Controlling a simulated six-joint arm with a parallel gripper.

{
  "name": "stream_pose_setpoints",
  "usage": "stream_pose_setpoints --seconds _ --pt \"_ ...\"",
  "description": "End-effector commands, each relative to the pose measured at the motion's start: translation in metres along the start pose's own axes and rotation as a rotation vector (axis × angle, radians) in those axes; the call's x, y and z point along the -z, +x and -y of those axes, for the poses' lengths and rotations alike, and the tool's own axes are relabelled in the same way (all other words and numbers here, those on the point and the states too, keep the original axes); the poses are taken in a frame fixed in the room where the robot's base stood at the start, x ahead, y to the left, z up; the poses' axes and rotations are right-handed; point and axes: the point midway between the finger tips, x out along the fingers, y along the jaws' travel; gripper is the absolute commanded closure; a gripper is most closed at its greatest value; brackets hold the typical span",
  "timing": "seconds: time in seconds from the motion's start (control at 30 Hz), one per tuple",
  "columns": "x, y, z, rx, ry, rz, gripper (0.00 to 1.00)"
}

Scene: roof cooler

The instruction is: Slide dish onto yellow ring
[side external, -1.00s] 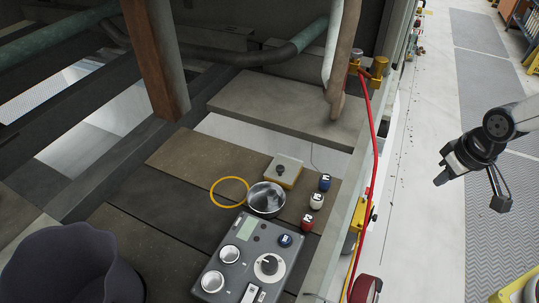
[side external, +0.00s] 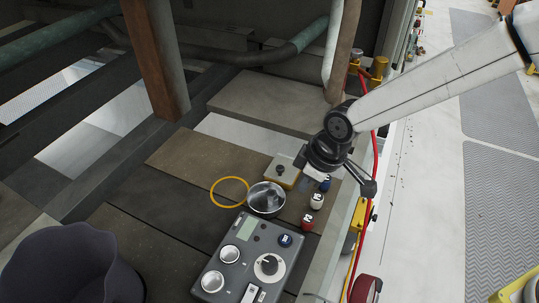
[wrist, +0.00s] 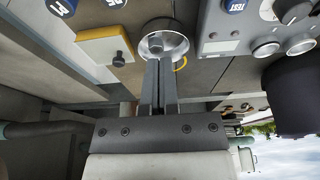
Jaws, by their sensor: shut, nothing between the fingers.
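The round metal dish (side external: 266,199) sits on the brown boards, between the yellow ring and the small canisters. The thin yellow ring (side external: 216,189) lies flat to the left of the dish, and nothing stands inside it. My gripper (side external: 301,159) is above and to the right of the dish in the side view, apart from it. In the wrist view my gripper (wrist: 158,62) is shut and empty, its fingers pointing toward the dish (wrist: 165,27) and overlapping its near rim. Only part of the ring (wrist: 181,63) shows there, beside the fingers.
A yellow-edged block with a grey knob (side external: 283,170) stands just behind the dish. Blue, white (side external: 317,200) and red (side external: 307,222) canisters stand to its right. A grey control box (side external: 248,258) is in front. The boards left of the ring are clear.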

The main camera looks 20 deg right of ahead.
Motion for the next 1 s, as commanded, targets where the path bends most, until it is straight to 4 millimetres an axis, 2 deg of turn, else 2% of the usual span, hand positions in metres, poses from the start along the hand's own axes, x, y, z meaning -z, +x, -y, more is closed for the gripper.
stream_pose_setpoints --seconds 0.23,0.43,1.0 --pt "0.000 0.003 0.000 0.000 0.001 0.001 1.00" --pt "0.000 0.013 -0.001 0.000 0.001 0.001 1.00" --pt "-0.001 0.074 -0.001 -0.001 0.001 0.001 1.00"
